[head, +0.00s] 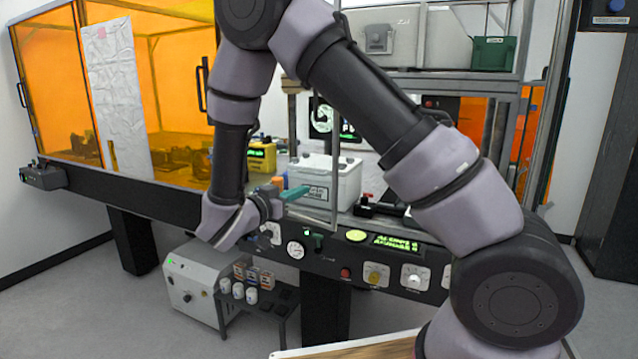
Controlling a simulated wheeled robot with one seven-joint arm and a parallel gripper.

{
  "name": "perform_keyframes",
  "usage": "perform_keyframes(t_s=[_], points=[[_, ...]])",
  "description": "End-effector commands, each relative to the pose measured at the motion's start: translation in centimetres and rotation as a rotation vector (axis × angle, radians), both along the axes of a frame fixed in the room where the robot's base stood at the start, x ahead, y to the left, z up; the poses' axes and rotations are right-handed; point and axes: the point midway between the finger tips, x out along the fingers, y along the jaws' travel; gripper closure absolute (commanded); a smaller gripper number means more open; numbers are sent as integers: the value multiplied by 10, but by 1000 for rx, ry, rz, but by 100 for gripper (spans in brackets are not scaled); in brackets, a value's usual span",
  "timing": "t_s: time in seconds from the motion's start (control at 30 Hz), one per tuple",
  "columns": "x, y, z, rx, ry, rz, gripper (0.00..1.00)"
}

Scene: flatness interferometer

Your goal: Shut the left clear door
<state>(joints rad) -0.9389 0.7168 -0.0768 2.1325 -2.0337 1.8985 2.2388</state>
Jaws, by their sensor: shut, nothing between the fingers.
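The left clear door (335,140) is a see-through panel with a thin grey frame, near the middle of the head view. It stands swung out towards me from the bench's open front. Its upper part is hidden behind my arm. My gripper (296,193), with teal fingers, is shut and empty. It is at the low part of the door, left of its outer grey edge; I cannot tell whether it touches the panel.
A white box (338,180) and a yellow unit (261,157) stand on the bench. Knobs and a green display (395,243) line its front. Another framed clear panel (545,110) stands at right. An orange enclosure (55,85) is at left. A grey floor cabinet (190,283) stands below.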

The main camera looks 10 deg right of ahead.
Motion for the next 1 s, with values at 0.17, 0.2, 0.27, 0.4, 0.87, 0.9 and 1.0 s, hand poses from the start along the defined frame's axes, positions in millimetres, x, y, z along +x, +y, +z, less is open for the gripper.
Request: perform_keyframes(t_s=[0.17,0.2,0.27,0.4,0.87,0.9,1.0], points=[[22,-25,1,-2,1,-5,100],[28,-32,0,-3,2,-5,100],[37,-42,0,-3,2,-4,100],[57,-64,0,-3,2,-4,100],[90,-97,0,-3,2,1,100],[90,-98,0,-3,2,1,100],[90,-98,0,-3,2,1,100]])
